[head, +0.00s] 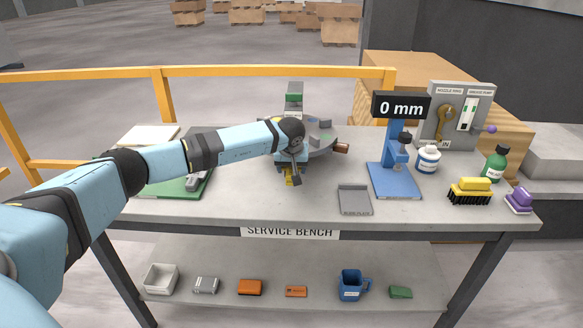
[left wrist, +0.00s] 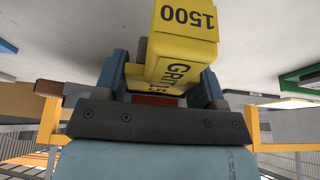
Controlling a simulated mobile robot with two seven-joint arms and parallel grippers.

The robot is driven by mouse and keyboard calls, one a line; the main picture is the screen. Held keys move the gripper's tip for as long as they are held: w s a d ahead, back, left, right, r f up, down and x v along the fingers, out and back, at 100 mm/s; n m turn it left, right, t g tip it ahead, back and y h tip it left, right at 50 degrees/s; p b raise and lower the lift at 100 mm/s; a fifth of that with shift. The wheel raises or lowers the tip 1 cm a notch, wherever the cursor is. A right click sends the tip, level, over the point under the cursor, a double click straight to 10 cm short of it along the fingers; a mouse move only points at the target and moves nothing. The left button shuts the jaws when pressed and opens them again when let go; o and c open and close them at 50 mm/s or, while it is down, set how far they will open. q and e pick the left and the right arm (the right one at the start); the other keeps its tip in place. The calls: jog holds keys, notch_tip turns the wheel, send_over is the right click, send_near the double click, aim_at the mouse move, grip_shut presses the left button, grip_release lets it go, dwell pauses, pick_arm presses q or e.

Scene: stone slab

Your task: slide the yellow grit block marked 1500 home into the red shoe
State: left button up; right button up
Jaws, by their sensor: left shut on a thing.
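My left gripper (head: 291,164) is over the middle of the bench, in front of a round grey turntable (head: 322,138). In the left wrist view its blue fingers (left wrist: 165,82) are shut on the yellow grit block (left wrist: 180,50), whose 1500 mark faces the camera. In the head view only a small yellow part of the block (head: 290,178) shows below the gripper. A strip of red (left wrist: 157,100) shows behind the block in the left wrist view; I cannot tell what it is. I cannot make out the red shoe for certain. My right gripper is not in view.
A grey tray (head: 355,200) and a blue stand (head: 394,181) with a 0 mm display are to the right. A white jar (head: 428,158), green bottle (head: 494,164), yellow brush (head: 471,190) and purple item (head: 519,201) stand farther right. A green board (head: 181,187) lies left.

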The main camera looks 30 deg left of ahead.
aim_at(291, 171)
pick_arm(q)
jog(key=shift+a+r, duration=0.1)
jog(key=shift+r, duration=0.15)
jog(key=shift+s+d+p, duration=0.6)
jog(key=shift+s+p, duration=0.05)
jog(key=shift+s, duration=0.2)
jog(key=shift+s+d+p, duration=0.35)
jog(key=shift+s+d, duration=0.05)
jog(key=shift+s, duration=0.3)
jog(key=shift+f, duration=0.15)
dwell(0.5)
jog(key=shift+w+a+b, duration=0.4)
jog(key=shift+w+b, duration=0.3)
jog(key=shift+w, duration=0.05)
dwell(0.8)
jog(key=shift+w+a+b, duration=0.4)
jog(key=shift+w+a, duration=0.15)
jog(key=shift+w, duration=0.25)
dwell(0.4)
jog(key=shift+w+a, duration=0.1)
dwell(0.4)
